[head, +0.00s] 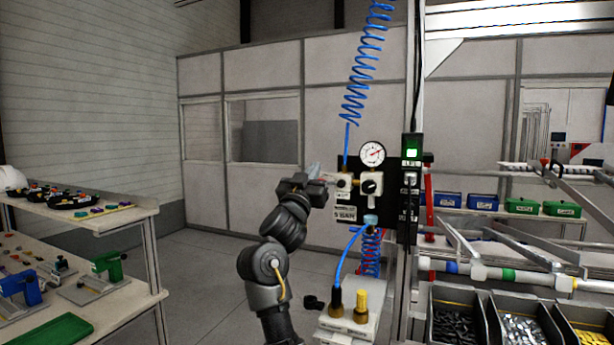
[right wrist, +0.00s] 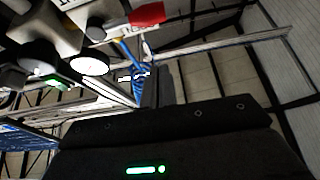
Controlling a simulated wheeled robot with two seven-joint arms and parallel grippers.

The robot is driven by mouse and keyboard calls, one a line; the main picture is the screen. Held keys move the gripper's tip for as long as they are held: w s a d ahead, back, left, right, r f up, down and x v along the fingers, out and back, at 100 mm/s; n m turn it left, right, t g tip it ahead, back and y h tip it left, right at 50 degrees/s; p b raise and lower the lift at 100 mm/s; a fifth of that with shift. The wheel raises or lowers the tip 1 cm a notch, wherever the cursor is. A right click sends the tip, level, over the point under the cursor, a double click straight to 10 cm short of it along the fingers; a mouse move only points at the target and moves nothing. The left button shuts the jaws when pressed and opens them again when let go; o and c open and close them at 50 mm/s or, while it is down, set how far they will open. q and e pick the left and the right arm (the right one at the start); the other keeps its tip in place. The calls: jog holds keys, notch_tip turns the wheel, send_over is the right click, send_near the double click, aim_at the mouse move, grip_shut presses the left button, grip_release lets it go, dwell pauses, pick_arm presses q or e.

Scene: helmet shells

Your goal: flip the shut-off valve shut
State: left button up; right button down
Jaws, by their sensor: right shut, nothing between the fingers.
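In the head view the valve sits at the left of the black air panel (head: 345,214), and my gripper hides the lever there. My right gripper (head: 316,172) is shut and empty, just left of the valve. In the right wrist view its shut fingers (right wrist: 158,82) point up, apart from the red lever in the picture; contact cannot be told. My left gripper is out of view.
A round pressure gauge (head: 372,153) and a black-knobbed regulator (head: 370,185) sit on the panel. A coiled blue hose (head: 366,60) hangs above it. Part bins (head: 459,295) stand at the lower right, a workbench (head: 140,212) at the left.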

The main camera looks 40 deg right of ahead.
jog(key=shift+w+d+f+p, duration=0.4)
jog(key=shift+d+f+p, duration=0.2)
jog(key=shift+d+f, duration=0.1)
jog(key=shift+w+d+f+p, duration=0.4)
jog(key=shift+d+f+p, duration=0.2)
jog(key=shift+d, duration=0.1)
jog(key=shift+w+d, duration=0.1)
